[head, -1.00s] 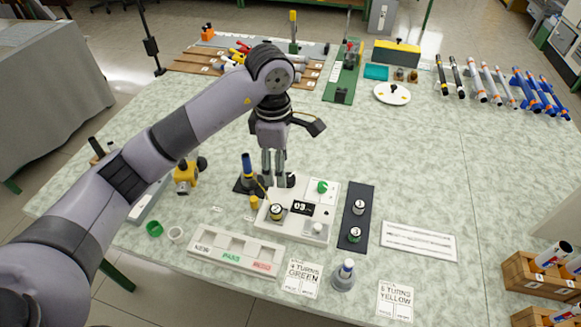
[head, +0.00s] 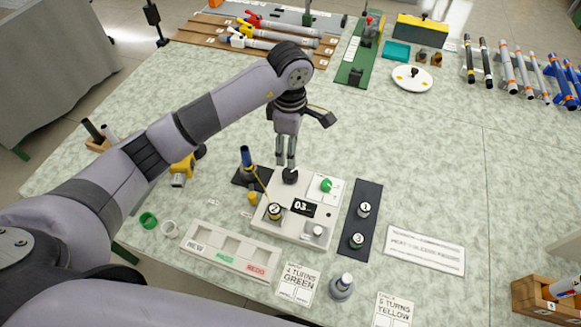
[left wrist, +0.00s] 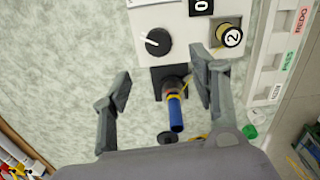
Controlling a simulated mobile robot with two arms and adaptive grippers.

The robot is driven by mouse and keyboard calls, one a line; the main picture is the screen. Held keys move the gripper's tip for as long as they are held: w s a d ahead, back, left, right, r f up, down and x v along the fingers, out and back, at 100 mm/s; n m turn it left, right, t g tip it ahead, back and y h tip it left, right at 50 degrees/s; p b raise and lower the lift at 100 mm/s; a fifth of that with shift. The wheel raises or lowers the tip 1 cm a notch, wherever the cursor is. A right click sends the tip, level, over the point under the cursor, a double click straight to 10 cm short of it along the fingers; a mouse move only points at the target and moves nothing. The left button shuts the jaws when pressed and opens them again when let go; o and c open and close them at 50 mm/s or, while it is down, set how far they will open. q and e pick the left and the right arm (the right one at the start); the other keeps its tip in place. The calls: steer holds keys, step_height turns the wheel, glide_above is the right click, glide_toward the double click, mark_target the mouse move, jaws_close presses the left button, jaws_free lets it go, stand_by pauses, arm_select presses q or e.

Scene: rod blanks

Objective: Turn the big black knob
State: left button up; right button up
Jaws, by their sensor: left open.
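The big black knob (head: 290,176) sits on the far left corner of a white panel (head: 262,228) with a "03" display (head: 304,207). It also shows in the left wrist view (left wrist: 158,42), round with a white pointer mark. My left gripper (head: 286,160) is open and empty, fingers pointing down just above or behind the knob in the head view. In the left wrist view the fingers (left wrist: 160,85) are spread apart and the knob lies beyond their tips, not between them. My right gripper is not in view.
A black stand with an upright blue-topped tool (head: 246,160) stands close left of the panel. The panel also carries a green knob (head: 326,185) and a can marked 2 (head: 275,211). A dark strip (head: 369,195) holds two more cans.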

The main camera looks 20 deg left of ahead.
mark_target(290, 172)
arm_select(q)
step_height(290, 172, down, 10)
steer(key=shift+w+r+p, duration=0.1)
steer(key=shift+r+p, duration=0.1)
steer(key=shift+p, duration=0.5)
steer(key=shift+f, duration=0.55)
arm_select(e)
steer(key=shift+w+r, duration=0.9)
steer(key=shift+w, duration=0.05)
arm_select(q)
steer(key=shift+c, duration=0.6)
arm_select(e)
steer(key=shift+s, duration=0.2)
arm_select(q)
steer(key=c, duration=1)
steer(key=shift+c, duration=0.2)
